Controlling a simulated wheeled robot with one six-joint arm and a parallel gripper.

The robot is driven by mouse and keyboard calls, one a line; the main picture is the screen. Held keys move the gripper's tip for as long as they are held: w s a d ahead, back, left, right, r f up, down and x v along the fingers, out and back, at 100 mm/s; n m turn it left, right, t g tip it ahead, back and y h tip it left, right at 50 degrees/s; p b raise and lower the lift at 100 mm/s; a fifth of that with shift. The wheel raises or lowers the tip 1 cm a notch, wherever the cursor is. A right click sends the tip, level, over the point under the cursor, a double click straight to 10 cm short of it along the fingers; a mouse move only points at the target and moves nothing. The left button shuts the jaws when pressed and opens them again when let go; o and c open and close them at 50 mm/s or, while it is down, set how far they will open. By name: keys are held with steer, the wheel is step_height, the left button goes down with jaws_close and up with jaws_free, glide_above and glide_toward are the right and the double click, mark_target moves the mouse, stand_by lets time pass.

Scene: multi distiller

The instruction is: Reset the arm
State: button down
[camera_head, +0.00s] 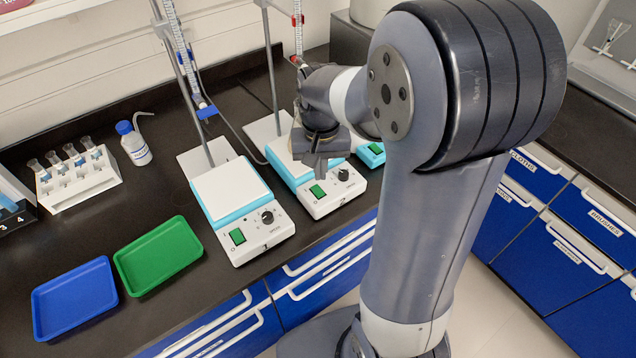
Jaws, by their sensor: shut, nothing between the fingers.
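My arm stands in the right half of the head view, its large grey link raised over the floor by the counter. My gripper (316,165) hangs in front of the arm, pointing down above the second hot-plate stirrer (322,207). Its fingers are close together and hold nothing that I can see. The gripper and arm hide part of that stirrer's plate and what stands behind it. I cannot tell exactly how high the fingers are above the stirrer.
Another stirrer (228,195) stands left of my gripper. A green tray (158,254), a blue tray (74,296), a flask rack (78,182) and a wash bottle (134,145) lie further left on the dark counter. Burettes (180,55) on stands rise behind. Blue drawers (560,235) are at right.

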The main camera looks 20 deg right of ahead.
steer(key=shift+r+p, duration=0.3)
steer(key=shift+r, duration=0.35)
steer(key=shift+f, duration=0.1)
